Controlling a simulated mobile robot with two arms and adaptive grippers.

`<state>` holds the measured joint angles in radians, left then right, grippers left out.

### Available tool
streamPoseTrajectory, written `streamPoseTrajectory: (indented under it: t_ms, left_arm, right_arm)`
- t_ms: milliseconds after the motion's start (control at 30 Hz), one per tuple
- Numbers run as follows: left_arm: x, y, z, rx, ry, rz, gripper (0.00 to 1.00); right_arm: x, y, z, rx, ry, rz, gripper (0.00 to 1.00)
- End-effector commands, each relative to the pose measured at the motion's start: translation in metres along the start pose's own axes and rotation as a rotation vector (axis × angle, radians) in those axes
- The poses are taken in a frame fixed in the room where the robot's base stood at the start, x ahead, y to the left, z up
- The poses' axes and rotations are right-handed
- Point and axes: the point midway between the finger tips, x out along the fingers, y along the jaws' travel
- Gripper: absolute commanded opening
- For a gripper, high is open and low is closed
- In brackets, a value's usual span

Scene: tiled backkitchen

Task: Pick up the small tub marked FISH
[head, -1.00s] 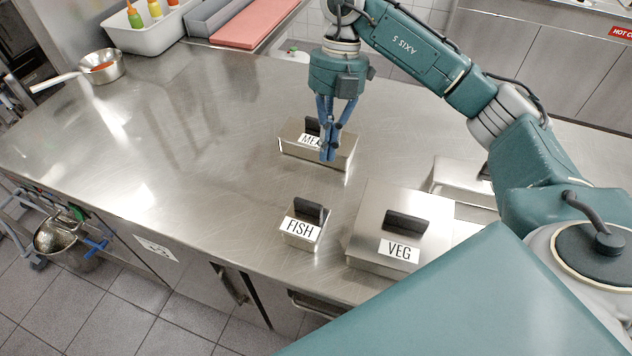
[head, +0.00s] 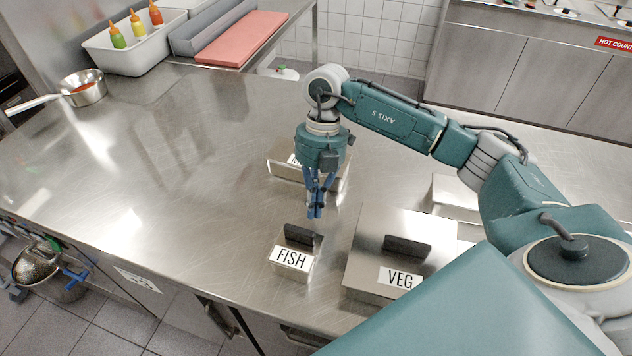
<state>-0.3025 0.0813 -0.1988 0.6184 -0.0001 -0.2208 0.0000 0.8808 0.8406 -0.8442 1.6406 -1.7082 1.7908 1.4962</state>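The small tub marked FISH (head: 291,258) is a little metal box with a dark handle on its lid and a white label. It stands upright on the steel worktop, near its front edge. My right gripper (head: 315,214) points down just above and behind the tub's handle in the picture, apart from it. Its blue fingers are close together with nothing visible between them, so it looks shut and empty. My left gripper is not in view.
A larger tub marked VEG (head: 372,270) stands close on the right. Another tub (head: 285,172), its label mostly hidden, stands behind my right gripper. A further metal tub (head: 452,192) is at the right. A saucepan (head: 84,90) is far left; the left worktop is clear.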

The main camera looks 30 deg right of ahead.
Motion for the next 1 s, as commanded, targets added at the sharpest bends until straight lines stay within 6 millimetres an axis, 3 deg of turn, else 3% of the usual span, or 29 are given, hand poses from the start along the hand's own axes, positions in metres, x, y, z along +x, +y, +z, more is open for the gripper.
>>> streamPoseTrajectory:
  t_ms: [67, 300, 833, 1000]
  left_arm:
    - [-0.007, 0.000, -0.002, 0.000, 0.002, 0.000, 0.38]
    - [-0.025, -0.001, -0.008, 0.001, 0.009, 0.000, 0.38]
    - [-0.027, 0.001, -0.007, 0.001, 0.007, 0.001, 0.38]
    - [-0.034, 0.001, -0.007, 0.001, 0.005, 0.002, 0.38]
  right_arm:
    - [0.014, -0.001, -0.002, 0.000, 0.003, -0.002, 0.00]
    - [0.022, 0.000, -0.033, -0.003, 0.000, 0.000, 0.00]
    - [0.027, 0.000, -0.043, -0.002, 0.000, 0.000, 0.00]
    - [0.035, 0.000, -0.077, -0.007, 0.002, 0.000, 0.00]
